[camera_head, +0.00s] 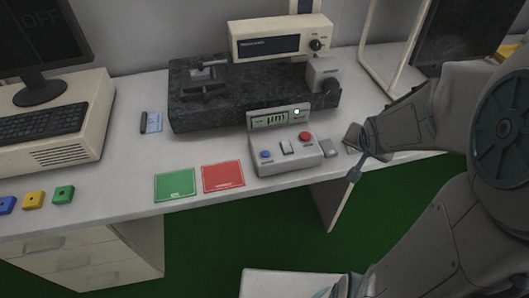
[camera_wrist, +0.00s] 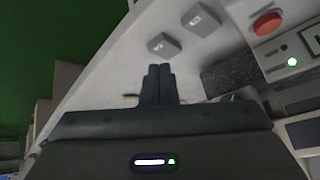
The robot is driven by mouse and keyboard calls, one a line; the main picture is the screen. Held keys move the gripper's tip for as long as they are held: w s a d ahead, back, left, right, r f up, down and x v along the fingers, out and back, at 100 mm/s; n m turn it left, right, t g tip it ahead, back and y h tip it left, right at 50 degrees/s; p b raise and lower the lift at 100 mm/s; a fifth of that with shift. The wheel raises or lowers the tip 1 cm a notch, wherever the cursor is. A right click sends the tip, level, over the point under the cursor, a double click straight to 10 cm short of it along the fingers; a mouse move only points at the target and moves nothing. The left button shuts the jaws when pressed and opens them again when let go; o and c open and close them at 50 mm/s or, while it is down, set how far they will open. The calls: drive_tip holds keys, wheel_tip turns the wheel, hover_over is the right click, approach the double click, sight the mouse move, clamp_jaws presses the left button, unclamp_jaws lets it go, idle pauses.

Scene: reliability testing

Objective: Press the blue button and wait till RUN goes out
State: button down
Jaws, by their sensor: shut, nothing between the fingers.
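The blue button (camera_head: 265,154) is on the left of the top of a grey control box (camera_head: 288,167) on the desk. A red button (camera_head: 305,136) sits at the box's right; it also shows in the wrist view (camera_wrist: 266,22). Behind them a display panel reads "µm", and a small lamp (camera_head: 297,112) on it glows whitish green, also in the wrist view (camera_wrist: 292,62). Its label is too small to read. My gripper (camera_wrist: 158,69) is shut and empty, right of the box, apart from both buttons. The blue button is outside the wrist view.
Two small grey blocks (camera_wrist: 164,45) (camera_wrist: 195,22) lie between my gripper and the box. A green card (camera_head: 175,184) and a red card (camera_head: 223,176) lie left of the box. A dark stone slab (camera_head: 195,115) with an instrument stands behind. The desk's front edge is close.

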drive_tip(key=s+a+r+n+g, duration=0.2)
drive_tip(key=s+a+r, duration=0.1)
drive_tip(key=s, duration=0.4)
drive_tip(key=s+a+r+n+g+y, duration=0.1)
drive_tip(key=s+a+r+n+g, duration=0.1)
drive_tip(key=s, duration=0.6)
drive_tip(key=shift+a+r+n+g+y, duration=0.3)
drive_tip(key=shift+a+r+n, duration=0.25)
drive_tip(key=shift+r, duration=0.25)
drive_tip(key=shift+d, duration=0.1)
